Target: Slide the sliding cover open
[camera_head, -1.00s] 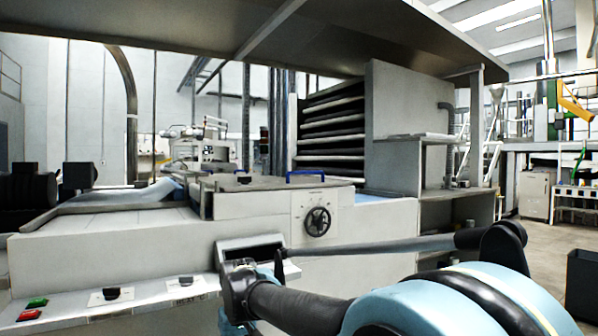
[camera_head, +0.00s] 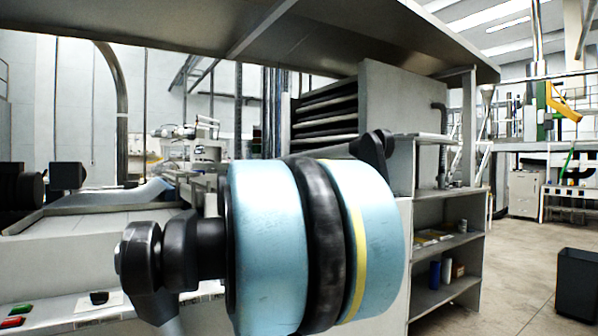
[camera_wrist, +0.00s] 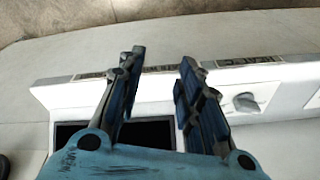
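In the wrist view my gripper (camera_wrist: 162,56) is open, with its two dark blue fingers apart and nothing between them. Beneath it is a white control strip (camera_wrist: 150,88) with label plates. A dark rectangular recess (camera_wrist: 160,133) shows partly between the fingers. In the head view my light-blue arm links cover the middle of the machine. The machine's top with the blue handles, seen there earlier, is hidden, and I cannot make out the sliding cover in either view. My gripper's fingers do not show in the head view.
A dark knob (camera_wrist: 246,103) is on the strip right of my gripper. Green (camera_head: 20,310) and red (camera_head: 12,322) buttons sit at lower left. A shelf unit (camera_head: 445,240) stands right of my arm, an overhead canopy (camera_head: 330,35) spans above, and a dark bin (camera_head: 578,285) is on the floor.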

